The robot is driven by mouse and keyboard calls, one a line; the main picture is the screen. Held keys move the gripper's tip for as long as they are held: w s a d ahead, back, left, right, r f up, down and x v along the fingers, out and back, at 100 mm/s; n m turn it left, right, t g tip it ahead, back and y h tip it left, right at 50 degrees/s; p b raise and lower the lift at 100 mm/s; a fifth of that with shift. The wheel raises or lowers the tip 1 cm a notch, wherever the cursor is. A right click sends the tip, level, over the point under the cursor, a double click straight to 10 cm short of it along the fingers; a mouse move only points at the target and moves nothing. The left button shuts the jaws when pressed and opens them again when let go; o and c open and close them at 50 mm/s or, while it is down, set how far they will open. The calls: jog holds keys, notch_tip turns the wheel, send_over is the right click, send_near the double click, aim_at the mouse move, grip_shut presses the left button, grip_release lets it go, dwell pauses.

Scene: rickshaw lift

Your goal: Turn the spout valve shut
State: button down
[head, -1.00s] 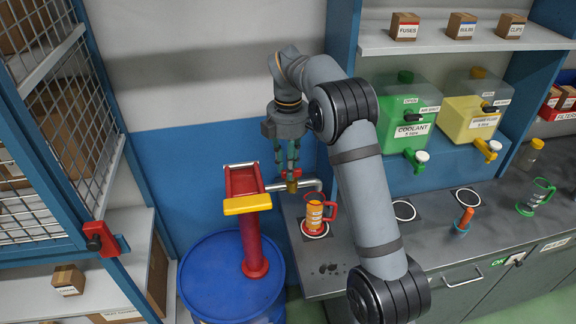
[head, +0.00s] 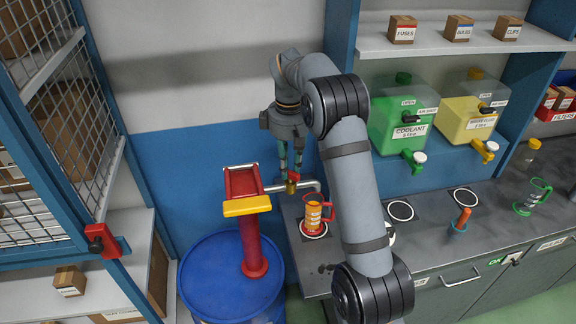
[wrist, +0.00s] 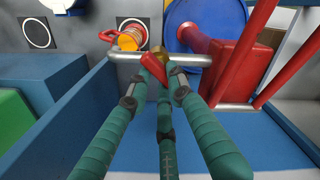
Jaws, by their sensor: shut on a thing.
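The spout valve (head: 292,186) is a small brass body with a red handle, on the grey pipe beside the red pump above the blue drum. In the wrist view its red handle (wrist: 154,67) slants between my teal fingers, with the brass body just beyond. My gripper (head: 290,174) points down at the valve from above and is shut on the red handle; it also shows in the wrist view (wrist: 161,74). An orange jug (head: 314,215) with a red handle stands on the counter near the pipe's bent end. The fingers partly cover the valve.
The red pump (head: 252,235) with a yellow front edge rises from the blue drum (head: 215,270). Green coolant (head: 404,120) and yellow (head: 468,118) containers stand on a ledge at right. A mesh cage (head: 60,130) is at left.

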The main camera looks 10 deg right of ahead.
jog(key=m, duration=0.4)
jog(key=shift+d+m, duration=0.2)
jog(key=shift+m, duration=0.1)
jog(key=m, duration=0.4)
jog(key=shift+d+b, duration=0.2)
jog(key=shift+b, duration=0.2)
jog(key=shift+m, duration=0.3)
jog(key=c, duration=1.6)
grip_release()
jog(key=shift+c, duration=0.2)
jog(key=shift+o, duration=0.5)
notch_tip(320, 180, up, 12)
jog(key=shift+f, duration=0.15)
